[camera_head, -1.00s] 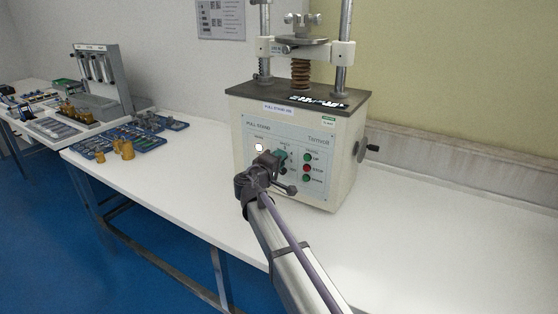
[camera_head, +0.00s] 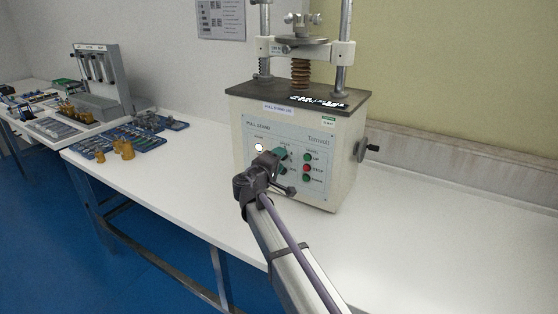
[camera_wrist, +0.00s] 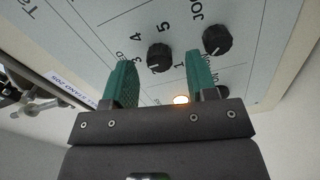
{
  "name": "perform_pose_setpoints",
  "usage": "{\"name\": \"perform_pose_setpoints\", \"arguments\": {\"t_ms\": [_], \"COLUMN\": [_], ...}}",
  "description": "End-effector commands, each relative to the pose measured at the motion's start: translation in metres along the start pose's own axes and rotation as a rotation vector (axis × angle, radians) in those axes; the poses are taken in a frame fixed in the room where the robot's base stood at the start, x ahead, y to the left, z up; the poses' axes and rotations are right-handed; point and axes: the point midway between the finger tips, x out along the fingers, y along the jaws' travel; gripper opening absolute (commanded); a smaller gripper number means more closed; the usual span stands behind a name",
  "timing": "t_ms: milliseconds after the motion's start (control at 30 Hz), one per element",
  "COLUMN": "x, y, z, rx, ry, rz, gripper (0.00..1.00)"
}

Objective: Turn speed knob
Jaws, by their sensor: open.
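The pull stand (camera_head: 290,140) is a cream machine with a light control panel, standing on the white bench. In the wrist view, a black knob (camera_wrist: 160,57) with a dial numbered 1 to 5 lies between my gripper's two green fingers. This looks like the speed knob; its printed name is mostly hidden by the left finger. My gripper (camera_wrist: 160,68) is open, one finger on each side of the knob, with gaps visible. In the head view, my gripper (camera_head: 281,157) is at the panel's lower middle and hides the knob.
A second black knob (camera_wrist: 217,38) marked JOG sits just right of the right finger. Green and red buttons (camera_head: 307,168) line the panel's right side, and a lit white lamp (camera_head: 259,147) is at left. A side crank (camera_head: 367,149) sticks out right. The bench right of the machine is clear.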

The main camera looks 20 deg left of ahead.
Motion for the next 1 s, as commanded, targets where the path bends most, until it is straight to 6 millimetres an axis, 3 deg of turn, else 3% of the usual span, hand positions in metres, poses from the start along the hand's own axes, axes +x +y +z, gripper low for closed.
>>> {"name": "perform_pose_setpoints", "arguments": {"t_ms": [300, 433, 1000], "x": [-0.074, -0.096, -0.103], "y": [0.0, 0.0, -0.004], "z": [0.002, 0.001, 0.006], "rx": [0.0, 0.0, -0.006], "ry": [0.004, 0.003, -0.033], "rz": [-0.001, -0.001, -0.025], "gripper": [0.52, 0.52, 0.52]}}
